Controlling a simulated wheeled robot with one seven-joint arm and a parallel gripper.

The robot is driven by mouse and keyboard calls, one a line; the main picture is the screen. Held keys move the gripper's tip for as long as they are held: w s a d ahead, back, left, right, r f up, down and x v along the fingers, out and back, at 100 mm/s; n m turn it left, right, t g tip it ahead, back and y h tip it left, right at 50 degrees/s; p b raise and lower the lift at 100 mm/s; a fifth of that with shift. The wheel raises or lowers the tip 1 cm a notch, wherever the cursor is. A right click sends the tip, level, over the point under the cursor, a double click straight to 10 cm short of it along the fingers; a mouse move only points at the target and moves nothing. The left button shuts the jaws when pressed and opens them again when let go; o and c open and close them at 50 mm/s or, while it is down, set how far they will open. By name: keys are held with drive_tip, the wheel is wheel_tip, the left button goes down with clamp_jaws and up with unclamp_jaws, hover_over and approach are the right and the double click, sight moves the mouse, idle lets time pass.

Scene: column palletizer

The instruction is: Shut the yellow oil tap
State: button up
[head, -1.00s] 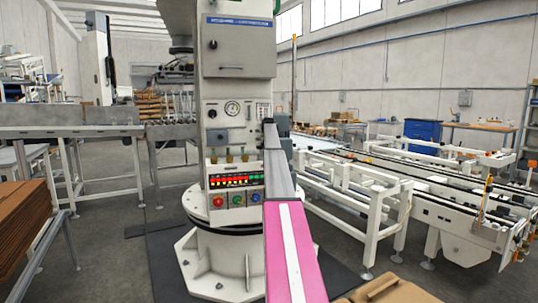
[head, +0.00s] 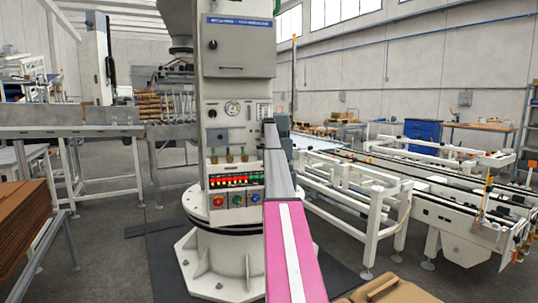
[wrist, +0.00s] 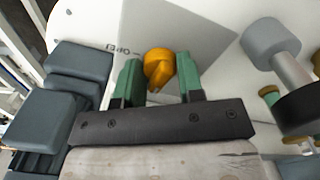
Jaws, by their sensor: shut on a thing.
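The yellow oil tap (wrist: 158,62) shows in the wrist view, a small rounded knob with a narrow lever end pointing down the picture. It sits on a pale panel with a grey patch. My gripper (wrist: 159,81) has one green finger on each side of the tap and is shut on its lever end. Printed lettering, partly legible as "OPE", lies just left of the tap. In the head view I cannot make out the tap or the fingers; my grey and pink arm reaches towards the white machine column (head: 230,130).
Dark grey blocks (wrist: 80,62) stand close left of my gripper in the wrist view. A grey cylindrical knob (wrist: 270,42) sticks out at the right. In the head view, conveyor frames (head: 375,195) stand at the right and brown stacked sheets (head: 28,225) at the left.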

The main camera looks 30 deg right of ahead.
drive_tip(key=shift+n, duration=0.5)
drive_tip(key=o, duration=0.9)
wheel_tip(320, 180, up, 11)
drive_tip(key=shift+f, duration=0.1)
drive_tip(key=shift+s, duration=0.15)
idle(0.4)
